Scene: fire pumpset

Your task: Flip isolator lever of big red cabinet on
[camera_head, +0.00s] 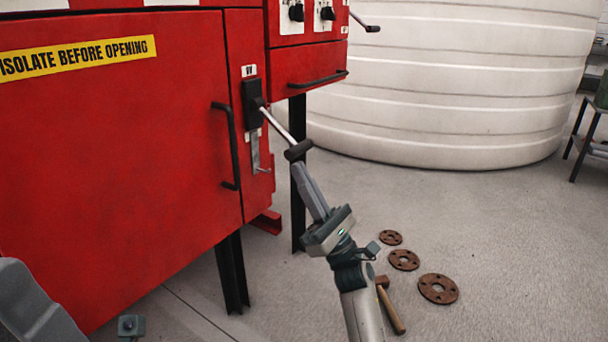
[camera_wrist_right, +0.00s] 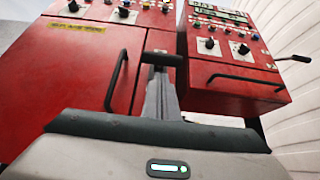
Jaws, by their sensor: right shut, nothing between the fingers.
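The big red cabinet (camera_head: 120,150) fills the left of the head view. Its isolator lever (camera_head: 275,125) has a black base on the narrow panel right of the door and a metal rod slanting out and down to a black crossbar grip (camera_head: 298,150). My right gripper (camera_head: 300,170) is shut and empty, its fingertips just below the grip. In the right wrist view the grip (camera_wrist_right: 162,60) lies across the tips of the shut fingers (camera_wrist_right: 160,82); I cannot tell whether they touch. My left gripper is not in view.
A black door handle (camera_head: 228,145) stands left of the lever. A smaller red cabinet (camera_head: 305,65) with knobs and its own lever (camera_head: 366,24) is to the right. A white tank (camera_head: 440,80) stands behind. Rusty flanges (camera_head: 438,288) and a hammer (camera_head: 390,305) lie on the floor.

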